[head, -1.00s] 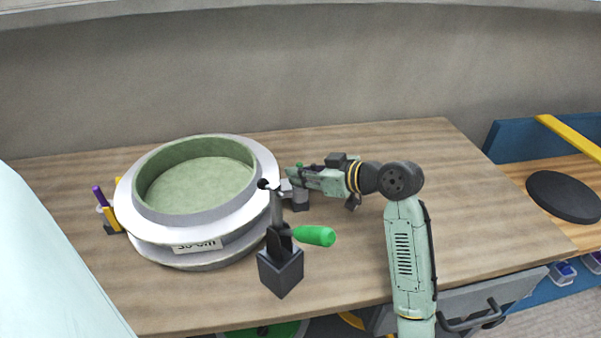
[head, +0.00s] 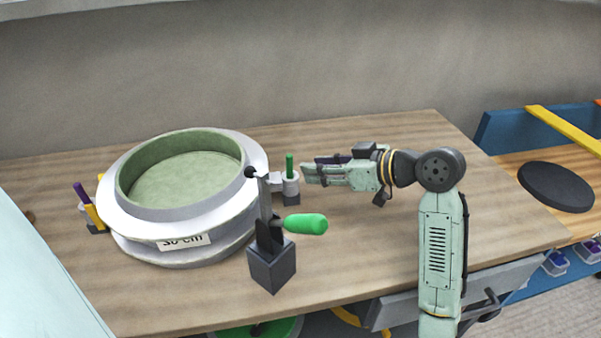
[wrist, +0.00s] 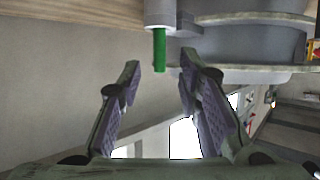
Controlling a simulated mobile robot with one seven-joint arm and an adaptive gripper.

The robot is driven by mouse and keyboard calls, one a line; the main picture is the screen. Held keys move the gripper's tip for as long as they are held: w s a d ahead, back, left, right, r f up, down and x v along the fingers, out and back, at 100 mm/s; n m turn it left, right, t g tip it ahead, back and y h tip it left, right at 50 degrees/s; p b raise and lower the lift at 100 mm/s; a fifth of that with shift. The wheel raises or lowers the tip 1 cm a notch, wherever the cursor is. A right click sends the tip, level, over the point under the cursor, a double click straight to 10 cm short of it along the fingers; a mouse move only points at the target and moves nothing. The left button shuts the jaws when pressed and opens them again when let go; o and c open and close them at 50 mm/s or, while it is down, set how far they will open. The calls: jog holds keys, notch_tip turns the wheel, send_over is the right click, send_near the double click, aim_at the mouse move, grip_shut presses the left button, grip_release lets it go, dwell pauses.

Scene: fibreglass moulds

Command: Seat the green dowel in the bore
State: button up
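The green dowel (head: 289,165) stands upright in the bore of the small grey cylindrical fitting (head: 291,186) at the right side of the round mould (head: 133,228). In the wrist view the dowel (wrist: 159,50) sticks out of the grey fitting (wrist: 160,13), between and beyond my fingertips. How deep it sits is hidden. My gripper (head: 305,171) is to the right of the dowel, apart from it. In the wrist view my gripper (wrist: 160,72) is open with nothing between its fingers.
A toggle clamp with a green handle (head: 305,224) stands on a dark block (head: 272,265) in front of the fitting. Purple and yellow pins (head: 87,205) stand left of the mould. The bench (head: 380,240) is clear around my arm.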

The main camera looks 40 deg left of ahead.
jog(key=shift+b+v, duration=0.3)
jog(key=shift+v, duration=1.6)
